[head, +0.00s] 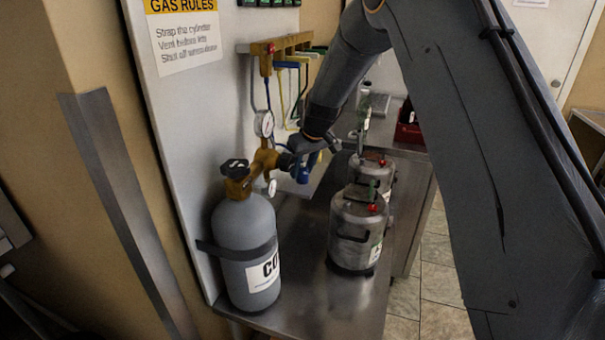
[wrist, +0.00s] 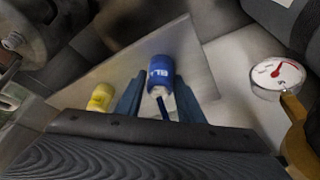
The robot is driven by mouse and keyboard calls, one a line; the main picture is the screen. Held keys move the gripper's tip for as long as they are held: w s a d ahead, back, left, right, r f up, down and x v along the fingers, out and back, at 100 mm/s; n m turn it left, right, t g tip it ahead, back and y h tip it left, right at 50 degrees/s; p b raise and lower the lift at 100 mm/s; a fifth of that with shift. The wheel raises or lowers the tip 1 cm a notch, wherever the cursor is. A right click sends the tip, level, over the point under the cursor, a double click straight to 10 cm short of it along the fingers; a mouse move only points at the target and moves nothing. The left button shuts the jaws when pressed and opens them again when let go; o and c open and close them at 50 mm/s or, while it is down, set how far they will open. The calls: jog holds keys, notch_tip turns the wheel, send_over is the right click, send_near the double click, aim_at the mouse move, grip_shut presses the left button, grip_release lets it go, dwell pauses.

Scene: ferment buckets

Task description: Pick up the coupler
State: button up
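A blue coupler (wrist: 160,72) with white lettering and a pale end shows between the two fingers of my gripper (wrist: 158,92) in the wrist view. A blue hose runs from it toward the gripper body. The fingers stand apart, one on each side, with a gap visible on the left; contact on the right is unclear. In the head view, my gripper (head: 305,150) is beside the gas cylinder's valve, with a blue part (head: 303,173) just below it. A yellow coupler (wrist: 101,97) lies left of the fingers in the wrist view.
A grey gas cylinder (head: 245,240) with a brass regulator (head: 264,160) and gauges stands close left of my gripper. A gauge (wrist: 277,75) is at right in the wrist view. Two steel kegs (head: 357,228) (head: 379,170) stand on the steel bench (head: 310,300). A manifold (head: 285,45) with hoses hangs behind.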

aim_at(303, 165)
jog(key=shift+c, duration=0.9)
notch_tip(303, 165, up, 10)
jog(key=b, duration=0.2)
jog(key=shift+b, duration=0.4)
